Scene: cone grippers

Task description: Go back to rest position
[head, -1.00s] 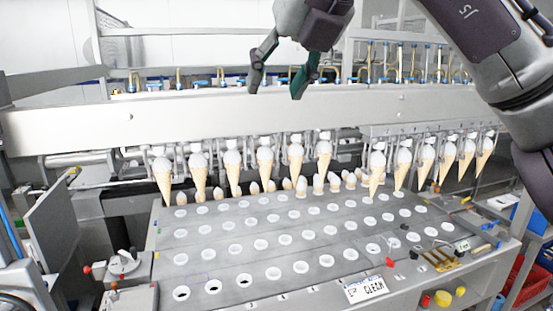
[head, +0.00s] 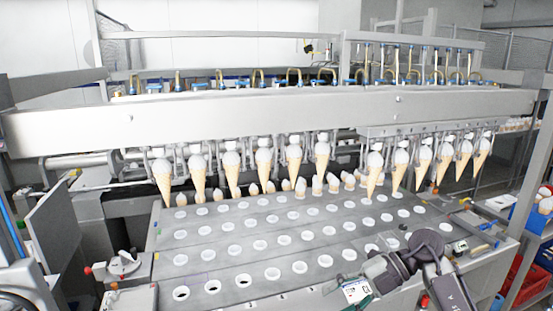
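My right arm shows at the lower right. Its dark gripper (head: 385,276) is low in front of the machine's plate, close to the bottom edge of the picture. The fingers are small and partly cut off, so I cannot tell whether they are open or shut. No cone shows in it. My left gripper is not in view. A row of ice cream cones (head: 264,166) hangs point down from the machine's grippers, above the plate with round holes (head: 235,232).
A long steel beam (head: 240,118) spans the machine above the cones. More cones (head: 301,187) stand behind the plate. A lever with a red knob (head: 88,270) is at the left front. A red crate (head: 519,275) and a blue crate (head: 523,222) stand at the right.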

